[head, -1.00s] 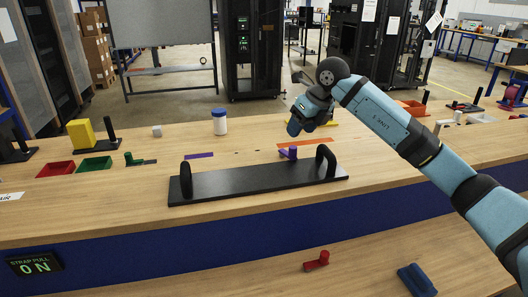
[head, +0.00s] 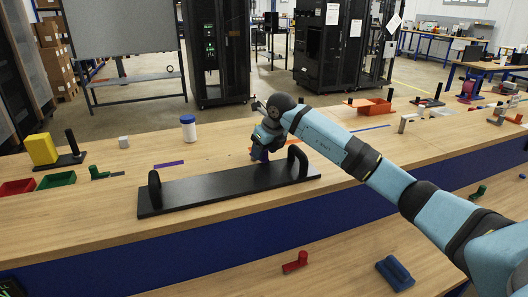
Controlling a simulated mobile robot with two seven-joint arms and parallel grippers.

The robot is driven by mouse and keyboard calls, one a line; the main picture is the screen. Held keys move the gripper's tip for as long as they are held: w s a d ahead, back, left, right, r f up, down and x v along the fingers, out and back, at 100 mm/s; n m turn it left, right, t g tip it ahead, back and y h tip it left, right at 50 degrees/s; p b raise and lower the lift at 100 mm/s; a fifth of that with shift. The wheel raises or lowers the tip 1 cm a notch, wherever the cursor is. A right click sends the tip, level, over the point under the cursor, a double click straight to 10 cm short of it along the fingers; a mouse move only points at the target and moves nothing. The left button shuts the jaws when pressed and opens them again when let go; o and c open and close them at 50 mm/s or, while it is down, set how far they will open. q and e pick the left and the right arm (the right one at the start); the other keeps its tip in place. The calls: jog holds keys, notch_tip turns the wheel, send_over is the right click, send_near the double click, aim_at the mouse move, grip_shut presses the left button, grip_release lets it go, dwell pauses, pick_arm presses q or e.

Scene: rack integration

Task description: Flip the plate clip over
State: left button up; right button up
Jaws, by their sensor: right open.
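A long black plate (head: 215,188) with an upright black handle near each end lies on the wooden bench. A small purple piece, perhaps the plate clip, was visible at the plate's back edge near the right handle; it is now mostly or wholly hidden by my right gripper. My right gripper (head: 260,154) is open and reaches down at that spot, just left of the right handle (head: 297,161). Its fingertips are small and partly hidden, so I cannot tell whether they touch the purple piece. My left gripper is out of view.
Behind the plate are a purple strip (head: 169,164), a white jar with a blue lid (head: 188,128) and a grey cube (head: 123,142). Red (head: 17,187) and green (head: 57,179) trays stand at left. A red part (head: 295,262) and a blue part (head: 395,273) lie on the lower shelf.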

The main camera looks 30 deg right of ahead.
jog(key=shift+w+f, duration=0.15)
jog(key=shift+f, duration=0.2)
jog(key=c, duration=0.9)
jog(key=shift+c, duration=0.2)
